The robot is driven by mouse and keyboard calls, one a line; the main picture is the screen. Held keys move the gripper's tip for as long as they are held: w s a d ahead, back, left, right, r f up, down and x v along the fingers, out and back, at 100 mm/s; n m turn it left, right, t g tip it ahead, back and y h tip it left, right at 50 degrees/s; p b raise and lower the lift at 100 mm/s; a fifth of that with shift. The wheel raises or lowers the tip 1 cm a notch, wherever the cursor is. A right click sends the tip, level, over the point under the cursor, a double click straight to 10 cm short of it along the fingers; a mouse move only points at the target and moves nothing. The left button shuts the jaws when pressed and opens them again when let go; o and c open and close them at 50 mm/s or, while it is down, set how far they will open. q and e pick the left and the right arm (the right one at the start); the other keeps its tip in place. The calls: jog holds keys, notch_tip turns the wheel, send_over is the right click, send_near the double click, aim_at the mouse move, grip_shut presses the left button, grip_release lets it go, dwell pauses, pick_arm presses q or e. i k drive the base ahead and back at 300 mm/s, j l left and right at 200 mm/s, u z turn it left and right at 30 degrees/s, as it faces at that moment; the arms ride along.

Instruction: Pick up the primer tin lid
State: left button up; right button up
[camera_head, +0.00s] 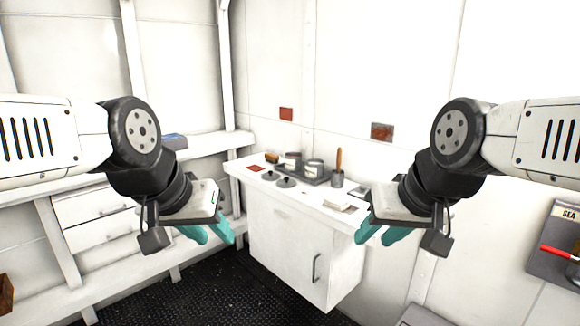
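Two small dark round lids lie flat on the white counter: one lid (270,175) further back and another lid (287,183) nearer the front edge. Each has a small raised spot in its middle. I cannot tell which belongs to the primer tin. Two tins, a left tin (293,159) and a right tin (314,168), stand on a dark tray behind them. My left gripper (210,234) is open and empty, left of the counter. My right gripper (378,237) is open and empty, right of the counter. Both are apart from the lids.
The white counter (255,178) also holds a grey cup (338,179) with a brown-handled tool, a pale stack (337,202) at the right and a reddish card (256,168) at the left. A lower shelf with drawers (97,203) runs along the left wall. Dark floor (215,285) lies in front.

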aim_at(270, 176)
jog(key=i+j, duration=0.3)
jog(key=i+j+z, duration=0.1)
jog(key=i+j, duration=0.15)
jog(key=j, duration=0.2)
jog(key=i+j, duration=0.25)
jog(key=j, duration=0.15)
jog(key=i+z, duration=0.25)
jog(key=i, duration=0.65)
jog(key=i+l, duration=0.2)
jog(key=i, duration=0.2)
